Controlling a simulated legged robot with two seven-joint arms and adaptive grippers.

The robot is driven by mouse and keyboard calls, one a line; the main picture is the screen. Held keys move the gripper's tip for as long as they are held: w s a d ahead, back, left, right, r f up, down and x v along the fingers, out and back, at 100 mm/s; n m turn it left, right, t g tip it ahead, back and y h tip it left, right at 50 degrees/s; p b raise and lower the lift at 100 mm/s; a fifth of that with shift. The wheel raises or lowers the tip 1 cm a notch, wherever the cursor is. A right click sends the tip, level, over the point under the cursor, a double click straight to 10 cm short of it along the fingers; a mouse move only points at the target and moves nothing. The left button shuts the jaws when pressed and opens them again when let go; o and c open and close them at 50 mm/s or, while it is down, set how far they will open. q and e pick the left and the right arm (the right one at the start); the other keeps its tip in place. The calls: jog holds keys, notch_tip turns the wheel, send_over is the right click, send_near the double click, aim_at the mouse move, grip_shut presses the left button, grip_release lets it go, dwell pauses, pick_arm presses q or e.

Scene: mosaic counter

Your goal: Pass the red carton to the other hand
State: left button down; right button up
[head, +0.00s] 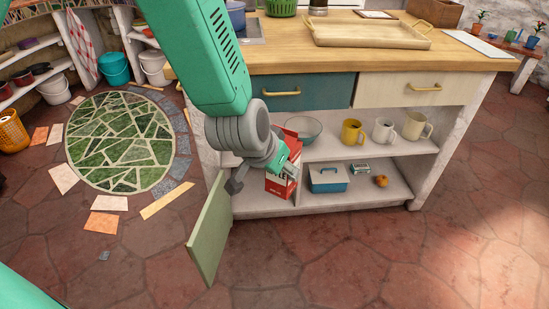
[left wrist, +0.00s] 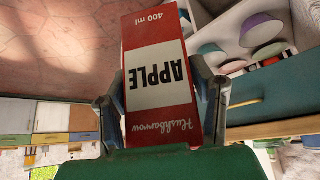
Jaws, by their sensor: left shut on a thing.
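The red carton (head: 273,185) has a white label reading APPLE and 400 ml. It shows close up in the left wrist view (left wrist: 155,75), with its lettering upside down. My left gripper (head: 288,167) is shut on it, with one finger on each side in the left wrist view (left wrist: 162,100). In the head view the carton is in front of the counter's open shelves, partly hidden by my gripper. I cannot tell whether it touches the lower shelf. My right gripper is not in view.
An open pale green door (head: 209,230) juts out left of the carton. A blue box (head: 327,178) stands on the lower shelf to the right. A bowl (head: 303,129) and mugs (head: 352,132) stand on the shelf above. A wooden tray (head: 368,34) lies on the countertop.

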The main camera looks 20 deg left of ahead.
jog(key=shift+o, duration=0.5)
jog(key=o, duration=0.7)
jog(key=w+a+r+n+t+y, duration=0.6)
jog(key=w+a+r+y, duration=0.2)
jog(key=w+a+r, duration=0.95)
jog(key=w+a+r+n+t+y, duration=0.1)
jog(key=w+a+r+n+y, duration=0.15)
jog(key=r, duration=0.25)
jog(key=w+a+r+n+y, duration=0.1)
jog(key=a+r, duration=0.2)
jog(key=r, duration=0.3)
pick_arm(q)
jog(key=d+r+m+h, duration=0.1)
jog(key=d+r+m, duration=0.2)
jog(key=d, duration=0.5)
jog(key=d+r+m+g+h, duration=0.1)
jog(key=d+r+m+h, duration=0.1)
jog(key=d, duration=0.5)
jog(key=shift+d+r+m+g, duration=0.3)
jog(key=shift+d+r+m, duration=0.05)
jog(key=shift+r+m, duration=0.35)
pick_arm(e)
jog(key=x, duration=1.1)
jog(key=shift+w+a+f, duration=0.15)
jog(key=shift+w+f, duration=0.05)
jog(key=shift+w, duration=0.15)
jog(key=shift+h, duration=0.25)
